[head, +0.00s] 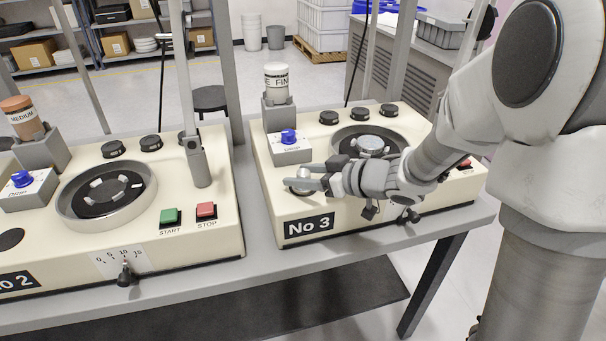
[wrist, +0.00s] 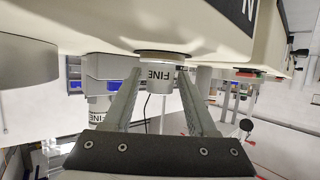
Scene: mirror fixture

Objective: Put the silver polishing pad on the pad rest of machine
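The silver polishing pad (wrist: 161,78) is a short cylinder marked FINE. In the wrist view it stands between my fingertips, with its base against the dark round pad rest (wrist: 162,54) on the machine top. In the head view the pad (head: 303,173) is partly hidden by my fingers, at the front left of the cream machine No 3 (head: 268,212). My gripper (head: 300,178) reaches in level from the right, one finger on each side of the pad. The rest is mostly hidden in the head view.
Behind the pad are the DRIP box with blue knob (head: 289,137) and the FINE bottle (head: 277,82).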

